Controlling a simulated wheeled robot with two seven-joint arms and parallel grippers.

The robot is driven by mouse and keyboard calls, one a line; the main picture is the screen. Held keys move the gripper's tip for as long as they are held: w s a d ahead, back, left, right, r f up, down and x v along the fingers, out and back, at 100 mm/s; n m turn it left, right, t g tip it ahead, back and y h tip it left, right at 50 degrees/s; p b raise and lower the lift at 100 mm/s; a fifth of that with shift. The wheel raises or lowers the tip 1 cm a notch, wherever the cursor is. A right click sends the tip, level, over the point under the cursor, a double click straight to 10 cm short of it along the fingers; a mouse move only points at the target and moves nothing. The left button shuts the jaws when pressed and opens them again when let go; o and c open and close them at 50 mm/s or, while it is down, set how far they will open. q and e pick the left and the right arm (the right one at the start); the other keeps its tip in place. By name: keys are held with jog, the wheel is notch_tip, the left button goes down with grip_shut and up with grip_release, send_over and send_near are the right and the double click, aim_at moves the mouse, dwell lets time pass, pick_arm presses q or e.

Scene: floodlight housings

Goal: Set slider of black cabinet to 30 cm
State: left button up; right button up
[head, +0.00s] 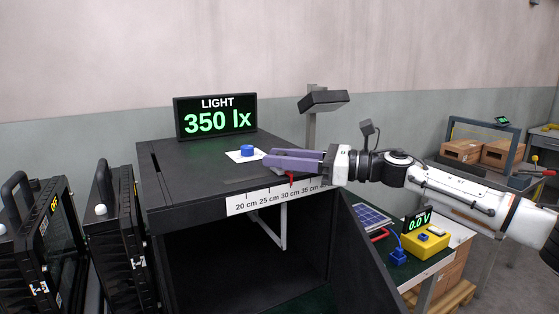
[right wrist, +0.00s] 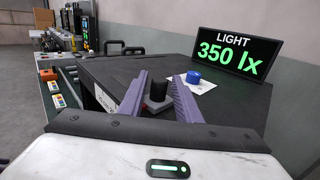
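The black cabinet (head: 185,181) stands in the middle of the head view. A red pointer (head: 291,178) stands just above the 30 cm label. My right gripper (head: 270,159) reaches in from the right over the cabinet top. In the right wrist view, a black slider knob (right wrist: 157,92) stands between its two purple fingers, with gaps on both sides. The fingers hide the knob in the head view. My left gripper is not in view.
A display (head: 216,117) reading 350 lx stands at the back of the cabinet top. A blue cylinder (head: 247,150) sits on white paper near the fingertips. A lamp (head: 324,100) stands behind. Black floodlight housings (head: 118,240) are at left. A yellow meter (head: 425,242) shows 0.0 V at right.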

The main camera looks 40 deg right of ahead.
aim_at(297, 173)
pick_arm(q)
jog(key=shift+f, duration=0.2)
pick_arm(e)
jog(key=shift+o, duration=0.2)
